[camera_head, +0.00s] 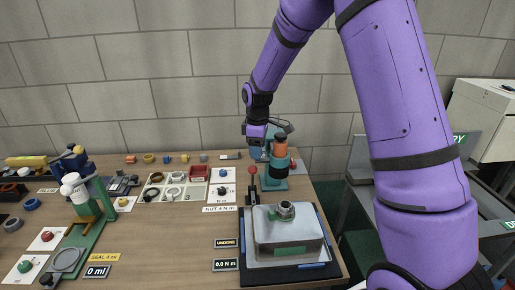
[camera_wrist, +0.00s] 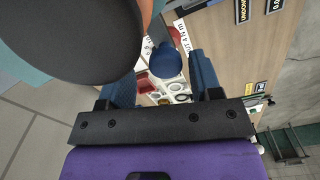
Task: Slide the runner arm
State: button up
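A teal stand (camera_head: 275,180) with an orange and black cylinder (camera_head: 280,150) stands at the back right of the bench; I cannot tell for sure which part is the runner arm. My gripper (camera_head: 270,131) is just above and behind this stand, partly hidden by it and my wrist. In the wrist view my gripper (camera_wrist: 163,80) has its two blue fingers apart. A round blue knob (camera_wrist: 165,60) shows between them, with a gap on both sides. A large dark round cap (camera_wrist: 85,35) fills the upper left, close to the left finger, with an orange part beside it.
A grey metal box (camera_head: 285,235) sits on a dark tray at the front right, with a red-knobbed lever (camera_head: 252,171) at its back left. A green stand (camera_head: 80,240) is at left. Small rings and parts line the bench back. A grey wall is close behind.

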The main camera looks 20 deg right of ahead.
notch_tip(320, 180, up, 11)
dwell(0.6)
jog(key=shift+f, duration=0.1)
jog(key=s+d+r+m+t, duration=0.1)
jog(key=s+r+m, duration=0.2)
jog(key=s+r, duration=0.4)
jog(key=s+r+m+t, duration=0.2)
jog(key=s+r, duration=0.4)
jog(key=s, duration=0.4)
jog(key=s+m+t, duration=0.2)
jog(key=s+m, duration=0.4)
jog(key=s, duration=1.2)
jog(key=shift+s+d, duration=0.25)
jog(key=shift+d, duration=0.15)
